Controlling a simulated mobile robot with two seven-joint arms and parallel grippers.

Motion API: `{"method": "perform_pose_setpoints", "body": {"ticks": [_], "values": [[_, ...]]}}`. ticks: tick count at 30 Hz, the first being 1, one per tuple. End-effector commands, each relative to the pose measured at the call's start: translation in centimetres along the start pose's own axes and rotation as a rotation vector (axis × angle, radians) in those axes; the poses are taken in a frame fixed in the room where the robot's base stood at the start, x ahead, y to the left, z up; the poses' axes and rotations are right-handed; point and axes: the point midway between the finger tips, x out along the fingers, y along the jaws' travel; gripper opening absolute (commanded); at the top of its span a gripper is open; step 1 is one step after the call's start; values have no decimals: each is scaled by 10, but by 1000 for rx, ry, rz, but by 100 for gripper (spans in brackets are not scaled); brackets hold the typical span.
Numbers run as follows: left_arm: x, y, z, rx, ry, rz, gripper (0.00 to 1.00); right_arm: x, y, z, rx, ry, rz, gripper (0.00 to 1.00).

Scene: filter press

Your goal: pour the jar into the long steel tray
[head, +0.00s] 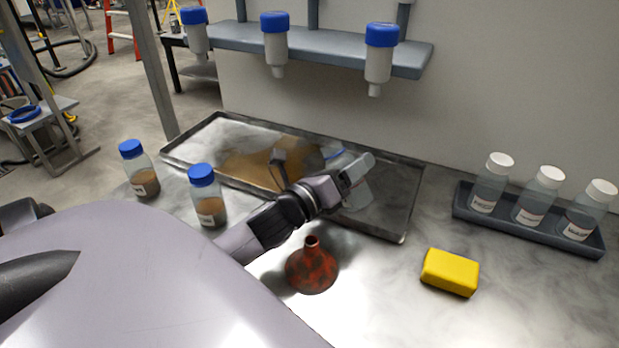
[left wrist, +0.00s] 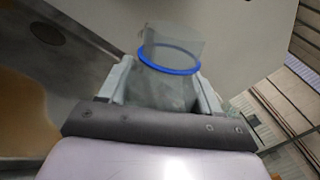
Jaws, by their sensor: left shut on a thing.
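The long steel tray (head: 392,208) lies along the back of the bench, with a brown puddle (head: 245,166) spread over its left and middle part. My left gripper (head: 352,178) is above the right half of the tray, shut on a clear jar (head: 357,198). Fingers partly hide the jar in the head view; a bit of its blue ring shows behind them. In the left wrist view the jar (left wrist: 165,88) sits between both fingers, its blue ring and clear neck beyond the fingertips. The jar looks tilted; its contents cannot be made out. My right gripper is out of view.
Two blue-capped jars with brown contents (head: 145,183) (head: 211,212) stand at the tray's front left. A red-brown flask (head: 311,270) and a yellow sponge (head: 450,272) are in front. White-capped bottles stand in a grey rack (head: 530,230) at right. Blue-topped filters (head: 275,50) hang above.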

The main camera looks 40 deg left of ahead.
Motion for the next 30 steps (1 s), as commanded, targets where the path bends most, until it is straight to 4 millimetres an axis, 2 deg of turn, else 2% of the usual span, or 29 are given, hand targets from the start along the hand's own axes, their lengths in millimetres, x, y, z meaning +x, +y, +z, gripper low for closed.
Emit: {"method": "perform_pose_setpoints", "body": {"ticks": [1,8,21,30], "values": [[1,-6,6,36,6,0,29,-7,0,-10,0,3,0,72],[4,-22,14,169,24,0,29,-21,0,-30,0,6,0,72],[6,-30,-2,537,76,2,29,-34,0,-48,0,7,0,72],[6,-30,-8,653,89,2,29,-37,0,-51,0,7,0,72]]}}
